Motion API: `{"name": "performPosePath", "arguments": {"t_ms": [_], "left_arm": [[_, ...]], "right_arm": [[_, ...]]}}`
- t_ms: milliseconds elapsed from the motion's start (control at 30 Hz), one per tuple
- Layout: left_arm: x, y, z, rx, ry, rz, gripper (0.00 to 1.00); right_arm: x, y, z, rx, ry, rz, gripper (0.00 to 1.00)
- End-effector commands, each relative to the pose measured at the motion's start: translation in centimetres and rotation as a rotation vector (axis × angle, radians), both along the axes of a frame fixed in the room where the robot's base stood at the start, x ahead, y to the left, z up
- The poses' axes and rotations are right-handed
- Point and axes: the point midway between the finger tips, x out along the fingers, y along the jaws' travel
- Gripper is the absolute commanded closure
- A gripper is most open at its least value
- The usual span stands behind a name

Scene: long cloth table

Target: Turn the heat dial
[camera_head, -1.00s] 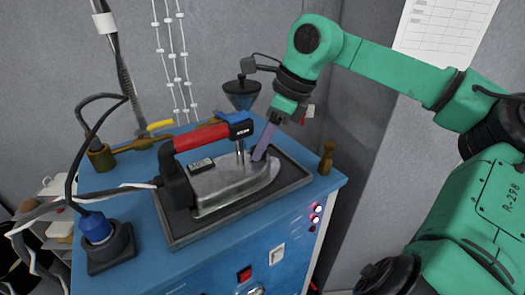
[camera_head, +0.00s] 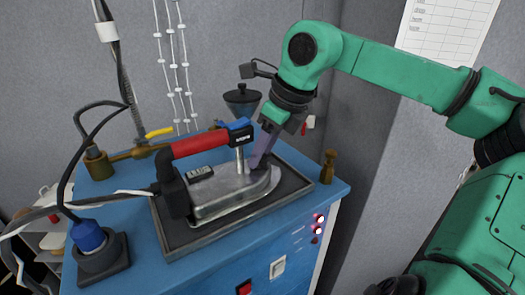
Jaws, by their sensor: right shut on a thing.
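A silver iron (camera_head: 222,198) with a red handle (camera_head: 199,143) rests on a dark tray (camera_head: 160,234) on top of a blue cabinet. My right gripper (camera_head: 257,160) reaches down from the upper right to the top of the iron near its nose. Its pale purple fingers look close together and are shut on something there. The gripped thing is hidden by the fingers, and I cannot clearly make out a heat dial. My left gripper is not in view.
A blue plug on a black base (camera_head: 90,246) stands at the cabinet's left. A dark funnel (camera_head: 242,100) and a brass peg (camera_head: 328,166) stand behind and right of the tray. Lit red buttons (camera_head: 318,224) and a white switch (camera_head: 278,267) are on the cabinet front.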

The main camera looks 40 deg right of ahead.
Motion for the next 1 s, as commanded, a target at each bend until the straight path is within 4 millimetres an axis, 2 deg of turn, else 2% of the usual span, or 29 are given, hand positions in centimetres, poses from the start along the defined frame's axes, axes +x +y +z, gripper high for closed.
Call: {"name": "performPosePath", "arguments": {"t_ms": [67, 100, 167, 200, 467, 567, 667, 1000], "left_arm": [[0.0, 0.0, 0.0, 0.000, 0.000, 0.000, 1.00], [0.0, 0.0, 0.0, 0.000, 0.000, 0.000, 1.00], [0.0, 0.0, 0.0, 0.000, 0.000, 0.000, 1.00], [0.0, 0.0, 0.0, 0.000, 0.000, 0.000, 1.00], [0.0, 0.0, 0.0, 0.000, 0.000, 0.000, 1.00], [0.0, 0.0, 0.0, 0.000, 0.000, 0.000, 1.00], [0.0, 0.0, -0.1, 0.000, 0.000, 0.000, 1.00], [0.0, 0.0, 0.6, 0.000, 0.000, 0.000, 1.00]], "right_arm": [[0.0, 0.0, 0.1, 0.001, -0.002, 0.000, 1.00], [0.0, 0.0, 0.1, 0.001, -0.002, 0.000, 0.54], [0.0, 0.0, 0.1, 0.001, -0.002, 0.000, 0.31], [0.0, 0.0, 0.1, 0.000, -0.002, 0.001, 0.27], [0.0, 0.0, 0.1, 0.000, -0.001, 0.001, 0.27], [-0.2, -0.1, 0.6, 0.000, -0.002, 0.000, 0.27], [-0.8, -0.3, 2.2, -0.002, -0.005, -0.002, 0.27], [-4.4, -1.4, 11.3, -0.001, -0.005, -0.001, 0.27]]}}
